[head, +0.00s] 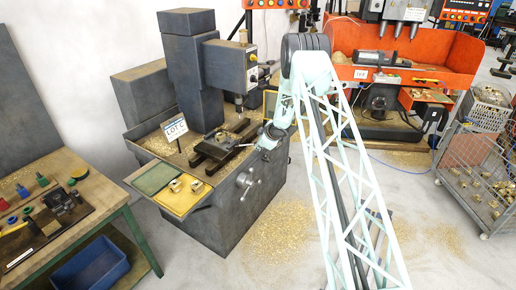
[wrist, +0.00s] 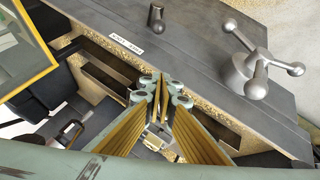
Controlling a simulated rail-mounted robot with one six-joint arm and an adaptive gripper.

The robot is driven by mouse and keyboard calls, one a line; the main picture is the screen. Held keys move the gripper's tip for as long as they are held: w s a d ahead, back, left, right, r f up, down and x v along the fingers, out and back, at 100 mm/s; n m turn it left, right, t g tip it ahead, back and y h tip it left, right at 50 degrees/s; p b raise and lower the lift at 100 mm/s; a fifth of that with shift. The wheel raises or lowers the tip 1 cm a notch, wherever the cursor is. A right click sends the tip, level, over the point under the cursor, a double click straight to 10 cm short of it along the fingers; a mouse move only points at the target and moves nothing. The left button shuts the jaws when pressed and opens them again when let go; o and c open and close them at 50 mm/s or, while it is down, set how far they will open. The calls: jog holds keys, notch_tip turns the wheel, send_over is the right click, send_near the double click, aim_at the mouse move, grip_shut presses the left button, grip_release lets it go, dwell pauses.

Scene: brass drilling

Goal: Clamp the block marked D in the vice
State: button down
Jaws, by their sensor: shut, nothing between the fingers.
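The dark vice (head: 222,148) sits on the drill table below the spindle in the head view; its jaws are too small to tell whether anything is between them. Two small brass blocks, one on the left (head: 175,186) and one on the right (head: 197,187), lie in the yellow tray (head: 183,204) at the machine's front left corner. No letter D is readable on them. My gripper (head: 259,144) is just right of the vice. In the wrist view my gripper (wrist: 161,88) has its fingers together and empty, above the machine bed. Its fingers partly hide metal parts below.
A green tray (head: 153,178) adjoins the yellow one. A LOT C sign (head: 175,128) stands left of the vice. A three-knob handwheel (wrist: 245,75) juts from the machine's front. A yellow-framed panel (wrist: 30,70) is at upper left in the wrist view. Brass chips cover parts of the bed.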

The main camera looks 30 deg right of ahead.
jog(key=s+f+b+v, duration=0.1)
jog(key=b+v, duration=0.3)
jog(key=v, duration=0.7)
jog(key=shift+s, duration=0.7)
jog(key=shift+f, duration=0.15)
dwell(0.4)
